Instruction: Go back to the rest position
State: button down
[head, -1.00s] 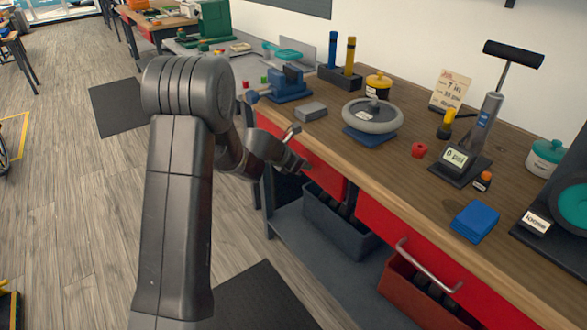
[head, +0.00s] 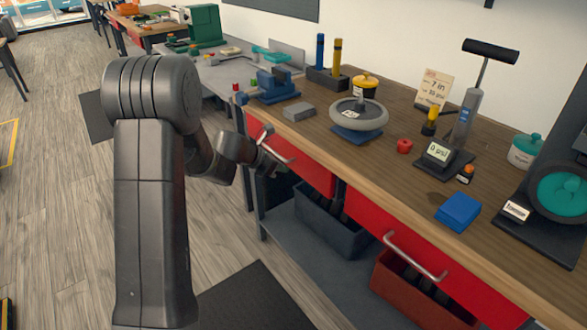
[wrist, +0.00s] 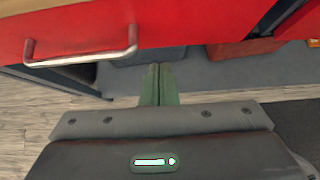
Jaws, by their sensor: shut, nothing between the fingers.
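My gripper (head: 278,167) is in front of the bench's left red drawer in the head view, below the worktop edge and partly hidden by its own wrist. In the wrist view its two green fingers (wrist: 160,85) lie together, shut and empty. They point over the grey lower shelf, with the red drawer front beyond. My arm is folded up at the left of the head view.
A wooden workbench (head: 395,190) holds a wheel (head: 358,115), a pump (head: 467,125), a blue block (head: 458,211) and a blue vise (head: 276,84). A drawer handle (wrist: 80,55) sticks out near my gripper.

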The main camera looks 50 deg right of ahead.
jog(key=v, duration=0.8)
jog(key=shift+w+p, duration=0.2)
jog(key=shift+p, duration=0.15)
send_near(300, 166)
notch_tip(300, 166, down, 3)
jog(key=d, duration=0.2)
jog(key=s+d+f, duration=0.1)
jog(key=shift+s+d+f+b, duration=0.1)
jog(key=shift+d+b, duration=0.2)
jog(key=shift+d, duration=0.45)
